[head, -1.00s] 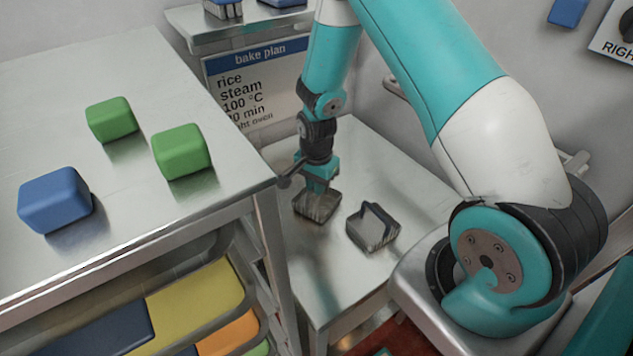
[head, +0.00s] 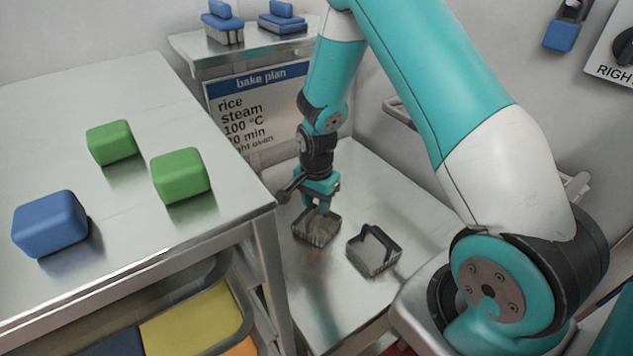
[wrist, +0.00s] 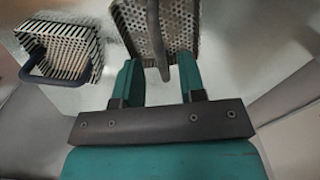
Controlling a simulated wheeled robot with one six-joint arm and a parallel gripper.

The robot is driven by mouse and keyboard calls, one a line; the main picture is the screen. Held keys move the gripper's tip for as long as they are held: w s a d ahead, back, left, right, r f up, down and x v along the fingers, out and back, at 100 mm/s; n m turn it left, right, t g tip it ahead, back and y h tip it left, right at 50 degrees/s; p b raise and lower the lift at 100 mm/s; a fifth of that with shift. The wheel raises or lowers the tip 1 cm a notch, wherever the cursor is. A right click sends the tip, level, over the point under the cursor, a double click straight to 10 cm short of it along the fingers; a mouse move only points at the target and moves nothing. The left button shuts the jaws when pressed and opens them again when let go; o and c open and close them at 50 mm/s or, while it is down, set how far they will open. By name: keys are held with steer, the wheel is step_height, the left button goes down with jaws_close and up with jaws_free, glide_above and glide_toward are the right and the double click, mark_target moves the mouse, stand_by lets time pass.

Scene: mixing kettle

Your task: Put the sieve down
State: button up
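The sieve (head: 316,229) is a square metal basket with small round holes. It sits on the low steel table, beneath my gripper (head: 317,206). In the wrist view the sieve (wrist: 181,28) shows at the top centre, with its grey upright handle (wrist: 155,35) reaching between the fingertips. My gripper (wrist: 160,82) is open there: its two teal fingers stand apart, with a gap on each side of the handle. In the head view, the fingers partly hide the handle.
A second basket (head: 374,256), slotted with a dark blue handle, stands close to the right on the low table (head: 340,298). A higher counter (head: 120,210) with green and blue blocks is at left. A shelf (head: 250,50) with blue-handled items is behind.

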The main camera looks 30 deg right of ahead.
mark_target(316, 210)
step_height(316, 210, up, 10)
steer(key=b, duration=0.2)
stand_by(1.4)
